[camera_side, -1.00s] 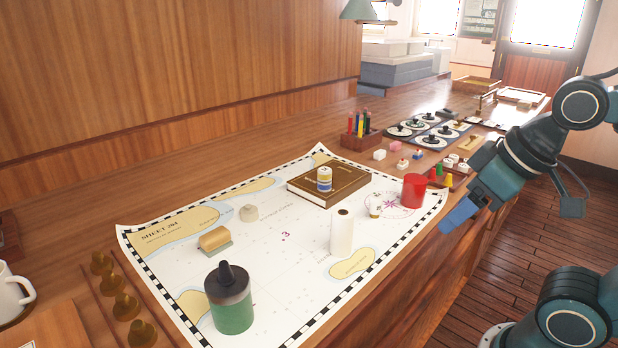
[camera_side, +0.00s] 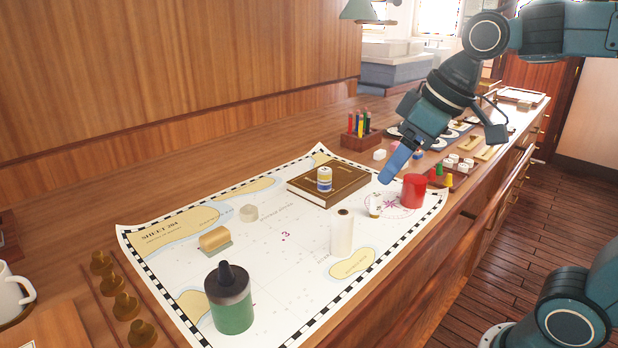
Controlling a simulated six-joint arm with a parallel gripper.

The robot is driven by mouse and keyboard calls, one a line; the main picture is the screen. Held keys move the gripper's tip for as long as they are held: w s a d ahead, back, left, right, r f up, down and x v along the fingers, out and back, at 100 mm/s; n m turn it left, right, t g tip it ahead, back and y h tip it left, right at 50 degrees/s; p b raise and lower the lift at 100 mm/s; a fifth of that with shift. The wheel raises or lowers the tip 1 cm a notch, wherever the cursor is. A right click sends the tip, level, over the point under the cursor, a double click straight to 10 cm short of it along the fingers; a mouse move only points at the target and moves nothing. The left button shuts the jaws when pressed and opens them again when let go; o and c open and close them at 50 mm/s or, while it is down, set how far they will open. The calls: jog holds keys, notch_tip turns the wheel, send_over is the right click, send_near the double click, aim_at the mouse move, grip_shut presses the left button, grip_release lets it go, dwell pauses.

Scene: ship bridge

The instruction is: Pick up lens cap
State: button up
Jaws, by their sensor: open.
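I cannot tell for sure which thing is the lens cap. A small pale round piece (camera_side: 249,213) lies on the chart's left part, and a small yellowish round piece (camera_side: 375,212) lies near the compass rose. A red cup-like cylinder (camera_side: 413,190) stands at the chart's right edge. My gripper (camera_side: 388,178) has blue fingers pointing down and left, above the chart's far right part, just left of the red cylinder and beyond the yellowish piece. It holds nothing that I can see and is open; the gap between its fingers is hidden.
The chart (camera_side: 290,262) also bears a brown book (camera_side: 345,186) with a striped roll (camera_side: 324,179), a white cylinder (camera_side: 342,234), a tan roller (camera_side: 214,238) and a green bottle (camera_side: 232,310). A pen holder (camera_side: 361,138) stands behind. The chart's middle has free room.

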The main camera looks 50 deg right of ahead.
jog(key=w+a+n+g+y, duration=0.1)
jog(key=w+n, duration=0.3)
jog(key=w, duration=1.3)
jog(key=w+f+n, duration=0.1)
jog(key=w+f, duration=0.3)
jog(key=w, duration=0.3)
jog(key=w+f+n+g+y, duration=0.1)
jog(key=w+f+n, duration=0.1)
jog(key=w+f, duration=0.3)
jog(key=shift+w+d+f+n+y, duration=0.2)
jog(key=shift+w+d+n+y, duration=0.1)
jog(key=shift+w, duration=0.9)
send_over(251, 206)
jog(key=s+d, duration=0.1)
jog(key=shift+s+d+f, duration=0.1)
jog(key=shift+f, duration=1.9)
jog(key=shift+d+f, duration=0.1)
jog(key=shift+f, duration=1.9)
jog(key=shift+x, duration=2.55)
jog(key=shift+d, duration=0.15)
